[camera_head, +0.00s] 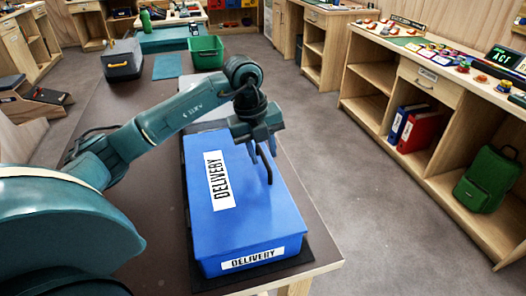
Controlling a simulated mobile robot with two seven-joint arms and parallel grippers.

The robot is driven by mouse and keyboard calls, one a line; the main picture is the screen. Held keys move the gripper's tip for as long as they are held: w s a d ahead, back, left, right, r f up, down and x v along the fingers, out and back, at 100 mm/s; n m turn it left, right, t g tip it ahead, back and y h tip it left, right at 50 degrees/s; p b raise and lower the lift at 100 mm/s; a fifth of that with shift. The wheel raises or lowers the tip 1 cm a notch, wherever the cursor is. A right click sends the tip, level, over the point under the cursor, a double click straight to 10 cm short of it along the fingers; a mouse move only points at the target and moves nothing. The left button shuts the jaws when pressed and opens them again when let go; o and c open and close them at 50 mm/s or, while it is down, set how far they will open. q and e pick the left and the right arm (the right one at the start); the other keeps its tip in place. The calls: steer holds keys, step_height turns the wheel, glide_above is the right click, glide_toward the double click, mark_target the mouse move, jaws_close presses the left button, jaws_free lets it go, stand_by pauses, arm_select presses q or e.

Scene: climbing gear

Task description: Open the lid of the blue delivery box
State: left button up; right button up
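The blue delivery box (252,215) sits on the dark table near its right front corner. It is a long flat box with white DELIVERY labels on its top (220,180) and front end. Its lid appears closed and flat. My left gripper (262,160) reaches over the far part of the lid from the left, pointing down. Thin dark parts, either fingers or a handle, show below it against the lid. I cannot tell whether they touch the lid or how far the fingers are apart. My arm hides the box's far left part. My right gripper is not in view.
A green crate (207,52), a dark toolbox (122,62) and a teal mat (167,66) are farther back on the table. A wooden shelf unit (440,90) with binders and a green backpack (485,185) stands right, across open floor (330,160).

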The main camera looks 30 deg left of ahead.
arm_select(q)
steer(key=shift+f, duration=0.4)
steer(key=shift+c, duration=0.3)
jaws_close()
